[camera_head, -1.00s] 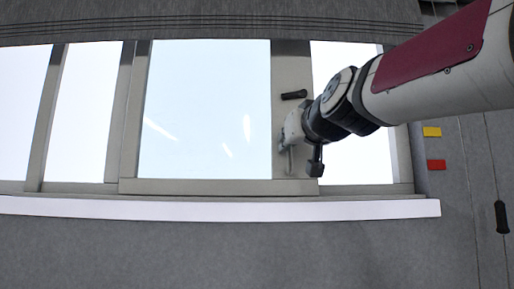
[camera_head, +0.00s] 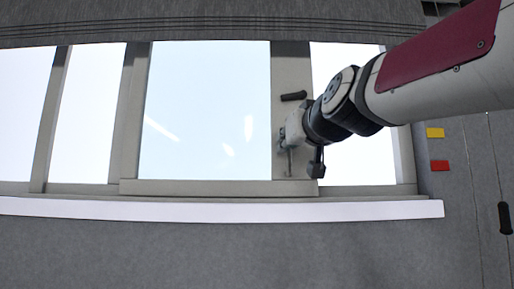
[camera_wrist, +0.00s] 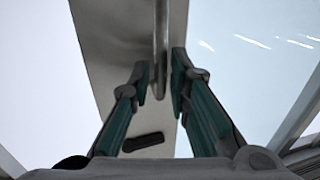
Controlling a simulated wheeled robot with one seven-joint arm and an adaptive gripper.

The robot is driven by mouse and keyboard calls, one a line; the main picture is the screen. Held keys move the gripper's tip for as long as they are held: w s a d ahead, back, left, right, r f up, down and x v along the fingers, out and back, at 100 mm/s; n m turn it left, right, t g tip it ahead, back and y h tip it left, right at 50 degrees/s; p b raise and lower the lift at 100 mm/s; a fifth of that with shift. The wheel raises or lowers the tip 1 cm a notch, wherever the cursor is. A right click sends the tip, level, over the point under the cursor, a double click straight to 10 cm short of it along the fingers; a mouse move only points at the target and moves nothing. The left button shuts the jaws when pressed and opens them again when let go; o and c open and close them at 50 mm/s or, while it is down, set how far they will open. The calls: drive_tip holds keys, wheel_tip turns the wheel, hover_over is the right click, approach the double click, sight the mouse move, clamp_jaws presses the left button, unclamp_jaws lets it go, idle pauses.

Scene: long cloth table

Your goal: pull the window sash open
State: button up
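The window sash (camera_head: 295,62) is a grey frame around a pale pane (camera_head: 205,110), in the middle of the head view. Its right stile carries an upright metal handle bar (camera_wrist: 161,40), seen in the wrist view. My gripper (camera_wrist: 161,78) is at this stile, with one finger on each side of the bar. Narrow gaps show between the fingers and the bar, so it looks open around it. In the head view my gripper (camera_head: 287,138) is small and its fingers are partly hidden by my wrist. A dark knob (camera_head: 293,96) sits on the stile above it.
A white sill (camera_head: 230,211) runs below the window. Fixed panes (camera_head: 85,110) stand to the left, and another pale pane shows right of the sash. Yellow (camera_head: 435,132) and red (camera_head: 439,165) tags and a black grip (camera_head: 504,217) are on the right wall.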

drive_tip(key=s+d, duration=0.2)
drive_tip(key=s, duration=0.9)
drive_tip(key=s+d+f+g+h, duration=0.1)
drive_tip(key=s+d+f+g, duration=0.2)
drive_tip(key=f, duration=1)
drive_tip(key=s+d+f+m+g+h, duration=0.1)
drive_tip(key=s+d+f+g, duration=0.2)
drive_tip(key=f, duration=1.1)
drive_tip(key=s+d+f+m+g+h, duration=0.1)
drive_tip(key=s+d+f+g, duration=0.1)
drive_tip(key=s+f+g, duration=0.4)
drive_tip(key=s+f, duration=0.5)
drive_tip(key=f, duration=0.3)
drive_tip(key=shift+s+d, duration=0.25)
drive_tip(key=shift+d, duration=0.15)
drive_tip(key=shift+r, duration=0.1)
